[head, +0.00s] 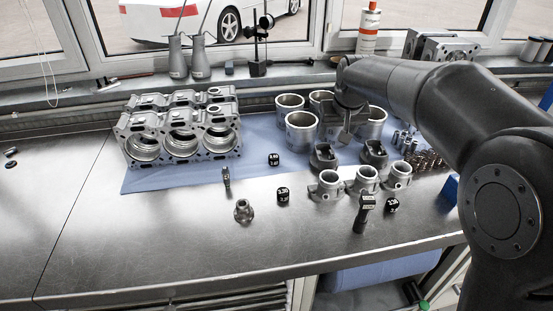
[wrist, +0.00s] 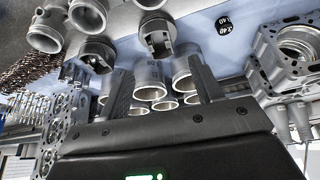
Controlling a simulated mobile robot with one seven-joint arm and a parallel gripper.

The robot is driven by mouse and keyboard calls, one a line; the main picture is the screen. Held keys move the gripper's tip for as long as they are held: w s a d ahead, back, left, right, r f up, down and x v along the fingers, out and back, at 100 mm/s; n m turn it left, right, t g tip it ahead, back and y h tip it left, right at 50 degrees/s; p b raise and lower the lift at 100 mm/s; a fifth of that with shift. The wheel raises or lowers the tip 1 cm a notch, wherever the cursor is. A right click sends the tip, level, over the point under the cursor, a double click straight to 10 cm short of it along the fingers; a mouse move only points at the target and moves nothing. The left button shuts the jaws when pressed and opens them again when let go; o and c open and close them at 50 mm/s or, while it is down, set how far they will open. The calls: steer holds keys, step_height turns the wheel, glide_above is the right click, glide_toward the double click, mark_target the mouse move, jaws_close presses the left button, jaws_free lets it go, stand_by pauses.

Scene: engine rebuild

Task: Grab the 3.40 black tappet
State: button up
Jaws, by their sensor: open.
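The black tappet (head: 274,159) whose small label seems to read 3.40 stands on the blue mat (head: 150,180), right of the engine block. It also shows in the wrist view (wrist: 223,29) at the top, right of centre. Two other black tappets stand on the bare metal bench: one below it (head: 283,194) and one at the right (head: 392,205). Their labels are hard to read. My gripper (wrist: 160,68) is open and empty, its fingers apart above the metal cylinder sleeves. In the head view it is partly hidden by my arm, right of the 3.40 tappet and apart from it.
The engine block (head: 180,130) stands left of the tappet. The front left of the bench is clear.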

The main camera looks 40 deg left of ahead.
steer(key=n+g, duration=0.1)
steer(key=n, duration=0.1)
glide_toward(274, 157)
steer(key=shift+y, duration=0.3)
steer(key=x, duration=0.9)
steer(key=shift+d+f, duration=0.25)
steer(key=shift+f, duration=0.1)
steer(key=shift+c, duration=0.2)
steer(key=c, duration=1)
steer(key=shift+r, duration=0.15)
steer(key=shift+c, duration=0.2)
